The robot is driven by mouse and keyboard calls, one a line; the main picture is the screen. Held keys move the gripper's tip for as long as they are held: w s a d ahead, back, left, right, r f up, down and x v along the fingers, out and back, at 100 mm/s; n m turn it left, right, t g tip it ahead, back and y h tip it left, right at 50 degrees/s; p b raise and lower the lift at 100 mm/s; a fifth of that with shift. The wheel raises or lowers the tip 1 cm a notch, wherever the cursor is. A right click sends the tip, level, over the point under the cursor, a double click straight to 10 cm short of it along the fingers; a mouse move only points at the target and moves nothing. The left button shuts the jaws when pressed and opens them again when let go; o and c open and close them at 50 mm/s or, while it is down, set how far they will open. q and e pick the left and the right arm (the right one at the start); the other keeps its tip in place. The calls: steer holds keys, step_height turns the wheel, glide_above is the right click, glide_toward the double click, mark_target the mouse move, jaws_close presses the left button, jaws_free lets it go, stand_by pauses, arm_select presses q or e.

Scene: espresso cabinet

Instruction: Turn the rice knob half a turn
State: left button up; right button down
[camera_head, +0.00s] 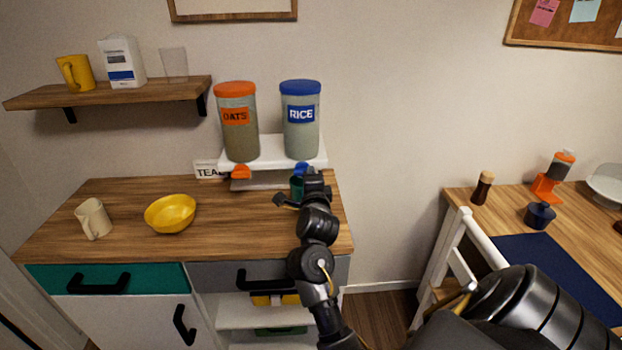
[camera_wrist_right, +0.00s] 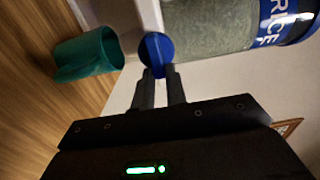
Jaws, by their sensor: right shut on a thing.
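The rice dispenser (camera_head: 300,130) has a blue lid and a blue RICE label and stands on a white shelf stand. Its blue knob (camera_wrist_right: 157,50) sits below it at the stand's front; the knob also shows in the head view (camera_head: 301,168). My right gripper (camera_wrist_right: 160,76) is shut on the knob's blue tab, its two fingers on either side. In the head view my right gripper (camera_head: 302,184) is in front of the stand and partly hides it. A green cup (camera_wrist_right: 90,54) stands beneath the knob area, partly hidden in the head view. My left gripper is not in view.
The oats dispenser (camera_head: 238,135) with its orange knob (camera_head: 240,172) is to the left on the white stand (camera_head: 270,150). A yellow bowl (camera_head: 171,213) and a beige mug (camera_head: 93,218) stand on the wooden counter (camera_head: 130,190). A desk (camera_head: 460,197) is at right.

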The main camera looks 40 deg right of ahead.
steer(key=c, duration=1.4)
jaws_free()
steer(key=shift+c, duration=0.2)
